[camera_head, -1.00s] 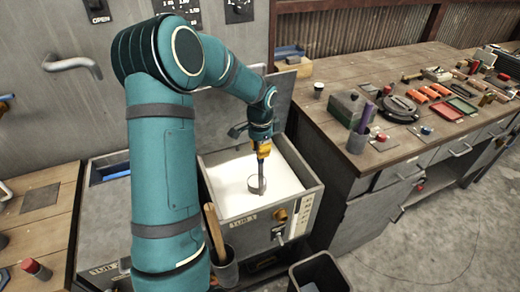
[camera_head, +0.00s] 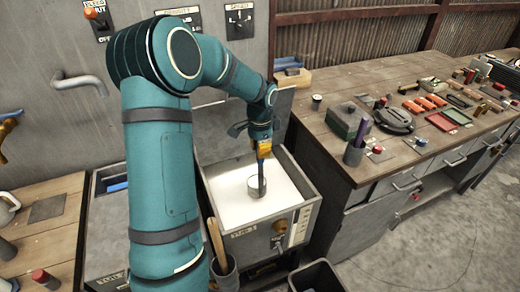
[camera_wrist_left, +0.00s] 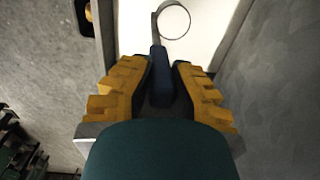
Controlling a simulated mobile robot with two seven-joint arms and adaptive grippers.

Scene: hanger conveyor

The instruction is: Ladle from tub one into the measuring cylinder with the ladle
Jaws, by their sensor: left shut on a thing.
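Tub one (camera_head: 298,212), a grey box labelled TUB 1, stands at the centre of the head view and holds smooth white contents. My left gripper (camera_head: 264,150) is over it, shut on the dark handle of the ladle (camera_head: 257,187). The ladle hangs nearly upright, its round metal cup at or just above the white surface; I cannot tell which. In the left wrist view, the ladle handle (camera_wrist_left: 158,75) sits between the yellow fingers, with the round cup rim beyond. I cannot make out the measuring cylinder. My right gripper is not in view.
A holder with wooden handles (camera_head: 225,270) hangs on the tub's front, beside a dark bin (camera_head: 318,277). A wooden bench (camera_head: 345,85) on the right carries a green box (camera_head: 347,122), a dark pot (camera_head: 354,153) and small tools.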

